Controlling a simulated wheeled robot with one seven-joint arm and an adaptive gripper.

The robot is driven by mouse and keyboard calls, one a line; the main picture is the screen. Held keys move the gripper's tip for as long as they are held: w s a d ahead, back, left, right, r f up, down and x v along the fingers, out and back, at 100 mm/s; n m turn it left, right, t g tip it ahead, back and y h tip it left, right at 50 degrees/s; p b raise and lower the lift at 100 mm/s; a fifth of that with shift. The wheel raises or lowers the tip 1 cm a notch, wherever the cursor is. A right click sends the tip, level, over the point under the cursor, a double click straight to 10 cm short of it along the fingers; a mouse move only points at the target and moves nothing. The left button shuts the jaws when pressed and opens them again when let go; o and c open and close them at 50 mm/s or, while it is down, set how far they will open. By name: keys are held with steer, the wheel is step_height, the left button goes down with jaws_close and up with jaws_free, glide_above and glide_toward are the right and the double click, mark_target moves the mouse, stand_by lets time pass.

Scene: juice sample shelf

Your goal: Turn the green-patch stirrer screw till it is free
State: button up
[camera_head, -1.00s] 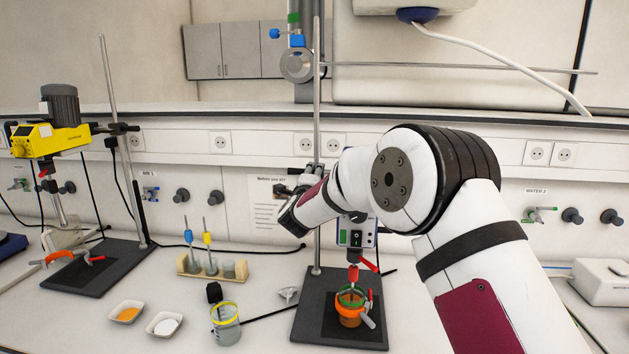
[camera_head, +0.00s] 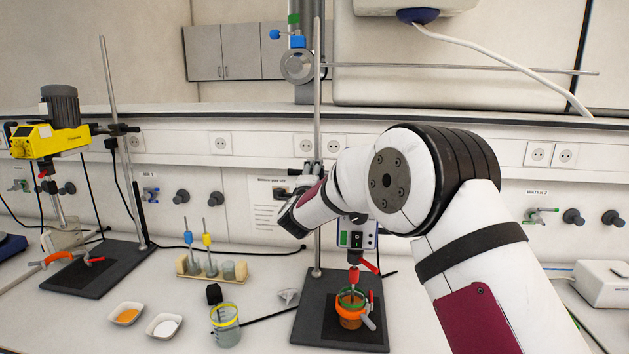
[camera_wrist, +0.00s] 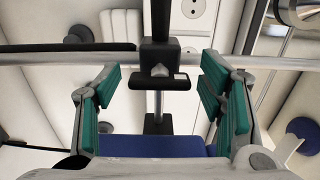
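The stirrer with the green patch (camera_head: 357,233) hangs on the right-hand stand, mostly hidden behind my arm in the head view. Its red chuck (camera_head: 353,278) is above an orange-ringed vessel (camera_head: 350,317). In the wrist view a dark clamp (camera_wrist: 159,55) sits on the rod, with a small screw (camera_wrist: 160,72) at its front. A blue surface (camera_wrist: 160,146) lies below it. My gripper (camera_wrist: 162,82) is open, its teal-padded fingers to the left and right of the clamp with gaps on both sides. The head view hides the fingers.
A yellow stirrer (camera_head: 47,138) hangs on a second stand at the left. A rack with pipettes (camera_head: 212,268), two small dishes (camera_head: 126,313) and a yellow-rimmed beaker (camera_head: 226,325) stand on the bench. A horizontal rod (camera_head: 460,65) crosses behind my arm.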

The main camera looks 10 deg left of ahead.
steer(key=s, duration=1.2)
steer(key=shift+a, duration=0.2)
